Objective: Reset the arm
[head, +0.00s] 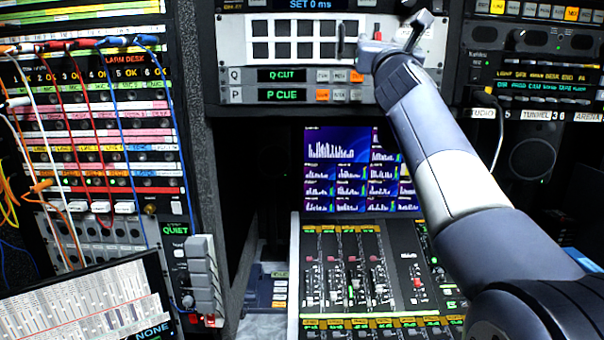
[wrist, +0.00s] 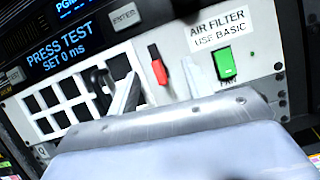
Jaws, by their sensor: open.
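My gripper (head: 392,40) is raised at the upper right of the head view, in front of the rack panel with white-framed dark square windows (head: 300,38). In the wrist view my gripper (wrist: 157,84) points at the same panel, with one pale finger on each side of a red switch (wrist: 157,70). A black handle (wrist: 102,88) stands just left of the left finger. I cannot tell whether either finger touches the panel. My arm reaches up from the lower right.
A lit green switch (wrist: 224,63) sits under an "AIR FILTER" label (wrist: 217,29). A patch bay with plugged cables (head: 95,120) stands at left. A mixing desk (head: 365,270) and a level screen (head: 350,168) lie below. A tilted monitor (head: 85,303) is at lower left.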

